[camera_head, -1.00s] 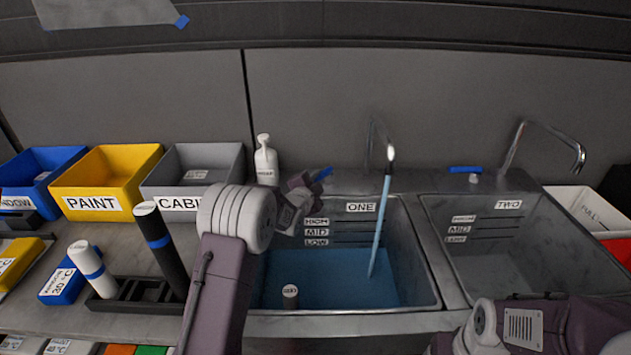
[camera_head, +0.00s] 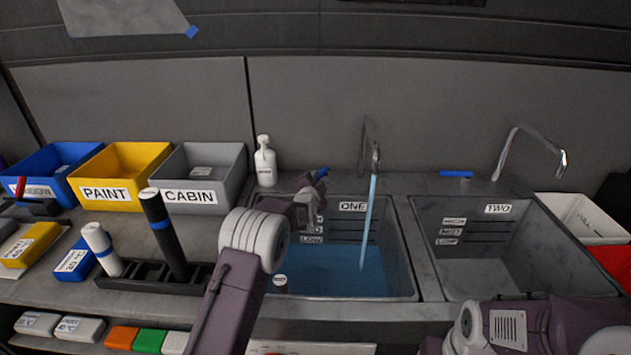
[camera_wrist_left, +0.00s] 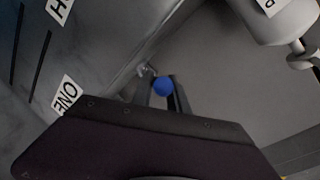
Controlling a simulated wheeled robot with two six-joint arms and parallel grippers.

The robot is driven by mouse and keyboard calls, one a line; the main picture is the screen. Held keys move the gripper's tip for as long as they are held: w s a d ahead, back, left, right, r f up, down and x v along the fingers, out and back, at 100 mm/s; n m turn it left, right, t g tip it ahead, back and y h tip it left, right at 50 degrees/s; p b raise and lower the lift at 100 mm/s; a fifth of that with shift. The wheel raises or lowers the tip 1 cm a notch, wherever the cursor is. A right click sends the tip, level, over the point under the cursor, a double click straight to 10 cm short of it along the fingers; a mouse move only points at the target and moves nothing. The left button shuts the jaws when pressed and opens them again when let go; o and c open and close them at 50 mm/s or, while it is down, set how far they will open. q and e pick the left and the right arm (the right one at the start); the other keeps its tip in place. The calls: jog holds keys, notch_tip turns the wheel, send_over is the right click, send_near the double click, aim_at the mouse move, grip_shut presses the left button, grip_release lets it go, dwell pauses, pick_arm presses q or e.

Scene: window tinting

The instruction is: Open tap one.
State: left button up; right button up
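Tap one (camera_head: 372,152) is a thin metal spout over the left sink, labelled ONE, and a stream of water (camera_head: 368,220) runs from it. Its blue handle (camera_head: 321,172) is tilted, left of the spout. My left gripper (camera_head: 314,184) is at this handle. In the left wrist view the round blue handle end (camera_wrist_left: 162,86) sits closely between the two dark fingers, which look shut on it. The left sink (camera_head: 404,250) holds blue water. My right arm enters at the lower right; its fingers are out of view.
Tap two (camera_head: 530,135) stands over the right sink, with its blue handle (camera_head: 457,174) lying level; no water runs there. A white bottle (camera_head: 265,165) stands left of the handle of tap one. Labelled bins (camera_head: 208,165) and a bottle rack (camera_head: 130,284) are at the left.

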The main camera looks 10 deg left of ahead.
pick_arm(q)
jog(key=o, duration=0.4)
jog(key=shift+s, duration=0.1)
jog(key=v, duration=0.9)
